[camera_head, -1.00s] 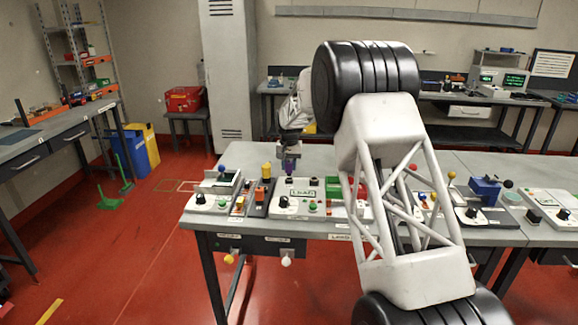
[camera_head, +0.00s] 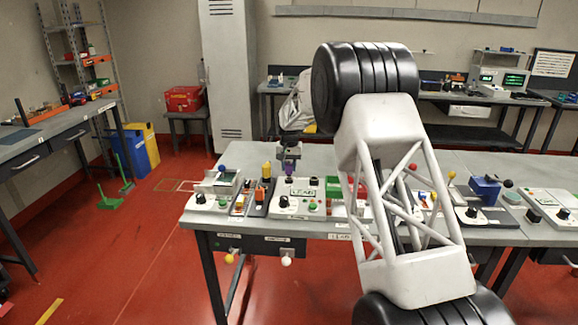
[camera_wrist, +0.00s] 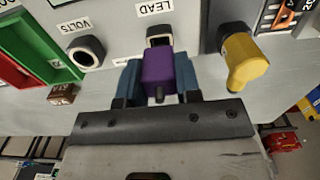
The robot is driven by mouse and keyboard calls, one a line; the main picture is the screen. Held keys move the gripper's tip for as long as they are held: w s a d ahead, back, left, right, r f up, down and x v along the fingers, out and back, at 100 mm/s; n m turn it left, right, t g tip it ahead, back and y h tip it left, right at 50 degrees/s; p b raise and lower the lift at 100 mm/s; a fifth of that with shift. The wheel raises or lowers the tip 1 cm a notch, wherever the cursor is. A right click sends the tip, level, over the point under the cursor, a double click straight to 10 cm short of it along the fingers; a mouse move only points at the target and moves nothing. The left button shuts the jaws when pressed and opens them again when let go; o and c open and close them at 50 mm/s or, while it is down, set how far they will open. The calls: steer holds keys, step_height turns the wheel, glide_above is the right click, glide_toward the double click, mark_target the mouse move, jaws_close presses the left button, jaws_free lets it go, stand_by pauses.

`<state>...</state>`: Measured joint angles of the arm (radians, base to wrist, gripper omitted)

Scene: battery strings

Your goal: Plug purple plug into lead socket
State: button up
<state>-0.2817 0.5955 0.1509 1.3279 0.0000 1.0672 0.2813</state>
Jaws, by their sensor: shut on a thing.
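My gripper (camera_wrist: 158,66) is shut on the purple plug (camera_wrist: 159,74), with one blue finger on each side of it. The lead socket (camera_wrist: 158,33) is under the LEAD label in the wrist view. The plug's far end is right at the socket's near edge and covers part of it. I cannot tell whether the tip touches or enters the socket. In the head view my gripper (camera_head: 289,163) is over the back of the panel marked LEAD (camera_head: 312,206), and the purple plug is small below it.
The VOLTS socket (camera_wrist: 86,51) is left of the lead socket. A yellow plug (camera_wrist: 243,58) stands close on the right. More panels with knobs line the grey table (camera_head: 320,160).

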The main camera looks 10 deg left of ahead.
steer(key=shift+f, duration=1.2)
steer(key=o, duration=1.1)
steer(key=shift+r, duration=0.2)
steer(key=shift+r, duration=3.75)
